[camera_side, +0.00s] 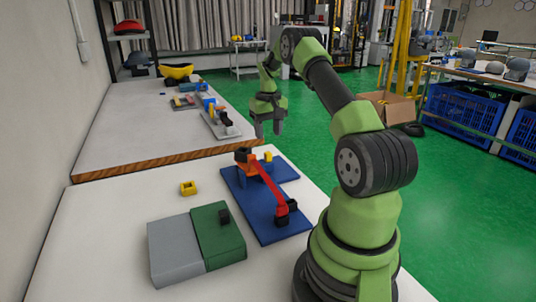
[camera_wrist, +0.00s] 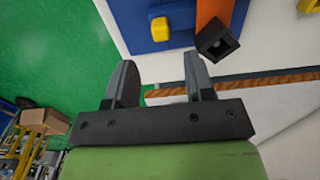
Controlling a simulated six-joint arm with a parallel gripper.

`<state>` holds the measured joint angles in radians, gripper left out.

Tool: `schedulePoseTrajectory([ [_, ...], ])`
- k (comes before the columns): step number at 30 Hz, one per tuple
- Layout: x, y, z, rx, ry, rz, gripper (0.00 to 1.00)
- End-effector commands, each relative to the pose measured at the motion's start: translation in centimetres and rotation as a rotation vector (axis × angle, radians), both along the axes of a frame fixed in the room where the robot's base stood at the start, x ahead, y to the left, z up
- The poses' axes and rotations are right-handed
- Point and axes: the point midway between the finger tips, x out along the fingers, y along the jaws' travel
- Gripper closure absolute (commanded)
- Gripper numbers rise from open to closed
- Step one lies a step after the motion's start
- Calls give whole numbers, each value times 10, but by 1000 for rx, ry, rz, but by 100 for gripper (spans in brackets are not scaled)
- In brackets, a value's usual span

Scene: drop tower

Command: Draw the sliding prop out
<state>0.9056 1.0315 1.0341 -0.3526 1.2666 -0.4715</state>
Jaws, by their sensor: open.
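A blue base plate (camera_side: 238,192) carries a small blue tower, an orange piece (camera_side: 246,168) with a black end (camera_side: 243,154), and a long red bar (camera_side: 270,188) sloping down to a black block (camera_side: 283,217). I cannot tell for certain which part is the sliding prop. In the wrist view the orange piece (camera_wrist: 212,10) ends in a hollow black end (camera_wrist: 217,42), beside a yellow block (camera_wrist: 159,30) on the blue plate (camera_wrist: 125,20). My gripper (camera_side: 269,131) is open and empty, above and behind the plate; its fingers also show in the wrist view (camera_wrist: 160,72), touching nothing.
A green and a grey box (camera_side: 175,248) stand at the front of the white table, a small black knob on the green one. A yellow U-shaped piece (camera_side: 188,187) lies behind them. Another bench (camera_side: 130,145) with similar pieces stands beyond. The tabletop left of the plate is mostly clear.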

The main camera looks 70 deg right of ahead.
Motion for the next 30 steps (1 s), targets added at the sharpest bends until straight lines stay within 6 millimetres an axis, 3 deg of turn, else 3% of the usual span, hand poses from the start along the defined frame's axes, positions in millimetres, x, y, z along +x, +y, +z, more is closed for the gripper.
schedulePoseTrajectory([
  [6, 0, 1, -43, 4, 4, 0, 51],
  [12, 0, 1, -70, 1, 1, -1, 51],
  [24, 0, 1, -78, -1, 0, -1, 51],
  [30, 0, 1, -77, -1, 0, -1, 97],
])
